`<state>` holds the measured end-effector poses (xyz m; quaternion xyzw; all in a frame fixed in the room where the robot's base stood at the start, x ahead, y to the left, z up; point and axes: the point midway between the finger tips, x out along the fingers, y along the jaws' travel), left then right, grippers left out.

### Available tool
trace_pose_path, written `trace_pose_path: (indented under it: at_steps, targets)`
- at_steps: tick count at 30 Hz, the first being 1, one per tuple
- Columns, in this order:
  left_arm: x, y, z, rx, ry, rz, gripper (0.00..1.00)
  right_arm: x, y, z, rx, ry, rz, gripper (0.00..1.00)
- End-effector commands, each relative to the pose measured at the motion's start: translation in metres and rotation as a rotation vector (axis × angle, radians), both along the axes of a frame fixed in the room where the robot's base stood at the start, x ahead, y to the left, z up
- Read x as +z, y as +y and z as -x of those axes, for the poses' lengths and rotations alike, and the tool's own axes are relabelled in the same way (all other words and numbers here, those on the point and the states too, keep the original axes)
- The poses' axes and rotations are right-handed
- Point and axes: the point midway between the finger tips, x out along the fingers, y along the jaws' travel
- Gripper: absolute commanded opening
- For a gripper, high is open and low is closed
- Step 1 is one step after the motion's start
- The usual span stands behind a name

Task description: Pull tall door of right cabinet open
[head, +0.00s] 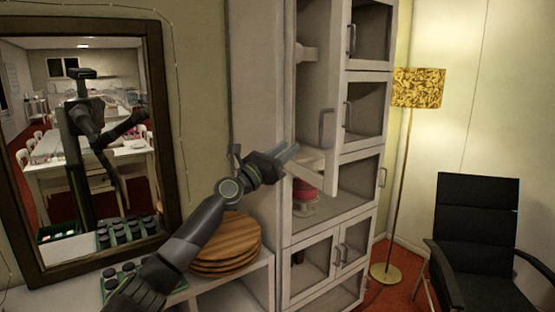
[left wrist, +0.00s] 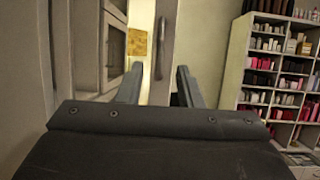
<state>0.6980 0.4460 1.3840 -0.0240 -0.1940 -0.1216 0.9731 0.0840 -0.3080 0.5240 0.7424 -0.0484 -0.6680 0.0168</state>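The right cabinet (head: 360,155) is tall and white with several glass-fronted doors. Its tall pale door (head: 318,80) stands ajar, its lower edge swung out from the cabinet front. A grey vertical handle (head: 325,128) is on that door; in the left wrist view the handle (left wrist: 160,48) shows dark, ahead of and between the fingertips. My left gripper (head: 292,153) is in front of the cabinet, left of and a little below the handle. My right gripper is not in view.
A red cake on a stand (head: 305,190) shows beneath the door. Round wooden boards (head: 225,243) lie on a low white unit below my left arm. A floor lamp (head: 392,190) and black chair (head: 480,235) stand right. A mirror (head: 165,130) hangs left.

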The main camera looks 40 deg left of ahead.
Motion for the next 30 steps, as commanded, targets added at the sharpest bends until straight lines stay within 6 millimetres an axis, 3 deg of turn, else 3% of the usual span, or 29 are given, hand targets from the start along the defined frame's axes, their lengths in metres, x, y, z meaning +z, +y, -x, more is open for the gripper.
trace_pose_path:
  at_steps: [9, 26, 29, 30]
  targets:
    - [-0.010, 0.006, 0.023, 0.001, -0.001, 0.001, 0.33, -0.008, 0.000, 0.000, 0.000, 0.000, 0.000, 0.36]
    - [-0.010, 0.007, 0.023, 0.002, 0.000, 0.000, 0.33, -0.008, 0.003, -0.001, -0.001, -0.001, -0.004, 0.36]
    - [-0.025, 0.010, 0.020, 0.030, 0.014, -0.031, 0.33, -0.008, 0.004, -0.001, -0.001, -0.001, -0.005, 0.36]
    - [-0.039, 0.014, 0.017, 0.053, 0.026, -0.060, 0.33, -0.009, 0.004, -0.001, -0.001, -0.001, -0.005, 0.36]
